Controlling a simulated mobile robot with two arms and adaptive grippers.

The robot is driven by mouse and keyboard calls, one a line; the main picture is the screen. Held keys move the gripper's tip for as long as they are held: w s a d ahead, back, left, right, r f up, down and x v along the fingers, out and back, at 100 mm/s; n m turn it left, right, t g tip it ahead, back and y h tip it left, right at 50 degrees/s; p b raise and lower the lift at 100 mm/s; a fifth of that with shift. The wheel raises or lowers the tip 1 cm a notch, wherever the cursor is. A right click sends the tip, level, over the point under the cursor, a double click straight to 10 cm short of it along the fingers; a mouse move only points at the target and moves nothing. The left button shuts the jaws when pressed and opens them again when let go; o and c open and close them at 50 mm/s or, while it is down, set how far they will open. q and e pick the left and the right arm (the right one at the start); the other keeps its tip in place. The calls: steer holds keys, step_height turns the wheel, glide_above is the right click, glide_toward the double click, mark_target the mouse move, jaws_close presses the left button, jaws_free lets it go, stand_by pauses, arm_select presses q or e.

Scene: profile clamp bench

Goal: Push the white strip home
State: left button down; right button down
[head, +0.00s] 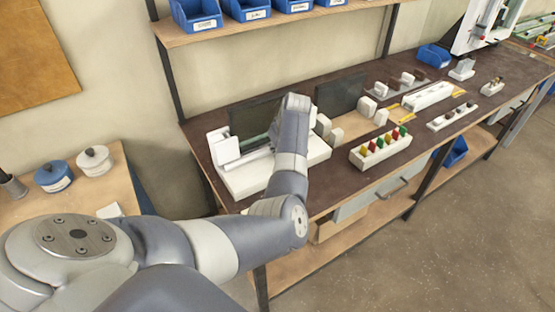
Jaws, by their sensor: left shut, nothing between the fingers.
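A white clamp fixture (248,180) stands at the left end of the dark bench, with an upright white block (224,147) at its left end. A thin pale strip (256,141) runs along the fixture beside a dark upright panel. I cannot tell for certain whether this is the white strip or how far in it sits. My left arm reaches over the fixture from the front. My left gripper (273,131) is at the strip's right part, shut and empty, mostly hidden by my wrist. Contact with the strip cannot be told. My right gripper is not in view.
Right of my wrist are white blocks (322,125), a second dark panel (340,93) and a white rack of coloured pegs (381,147). A long white block (428,96) lies farther right. Blue bins (196,14) sit on a shelf above. Pots (94,160) stand on the left table.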

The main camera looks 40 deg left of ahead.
arm_select(q)
steer(key=shift+w+a+b, duration=0.3)
steer(key=shift+a+b, duration=0.3)
steer(key=shift+a, duration=0.3)
stand_by(0.9)
stand_by(0.4)
steer(key=shift+s+d+p, duration=0.25)
steer(key=shift+d+p, duration=0.25)
steer(key=shift+p, duration=0.3)
steer(key=shift+s+d+f, duration=0.1)
steer(key=shift+s+d, duration=0.05)
steer(key=shift+d, duration=0.2)
steer(key=shift+r+p, duration=0.65)
steer(key=shift+p, duration=0.15)
step_height(320, 180, up, 7)
steer(key=p, duration=0.6)
steer(key=shift+f, duration=0.1)
